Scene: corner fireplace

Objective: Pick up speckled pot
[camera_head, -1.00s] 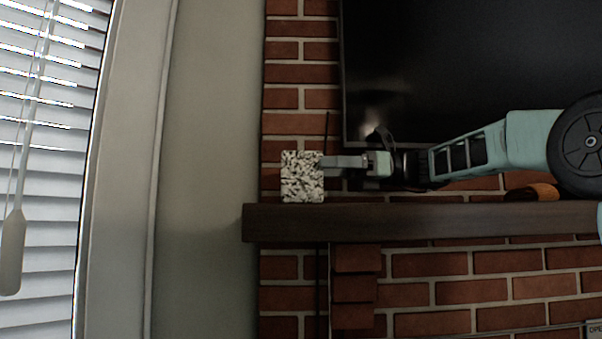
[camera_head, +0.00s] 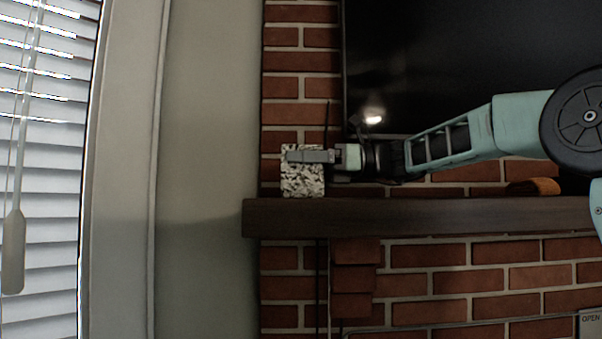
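The speckled pot (camera_head: 302,182), a black-and-white block shape, stands upright on the left end of the dark wooden mantel (camera_head: 420,218). My gripper (camera_head: 300,156) reaches in from the right, level with the pot's upper part. One grey finger shows across the front of the pot, covering part of its upper face. The other finger is hidden, so I cannot tell whether the fingers touch the pot or how far apart they are.
A large black screen (camera_head: 450,70) hangs just behind my arm above the mantel. An orange-brown object (camera_head: 533,187) lies on the mantel to the right. A brick wall (camera_head: 300,60) is behind. A window with blinds (camera_head: 40,150) is at the far left.

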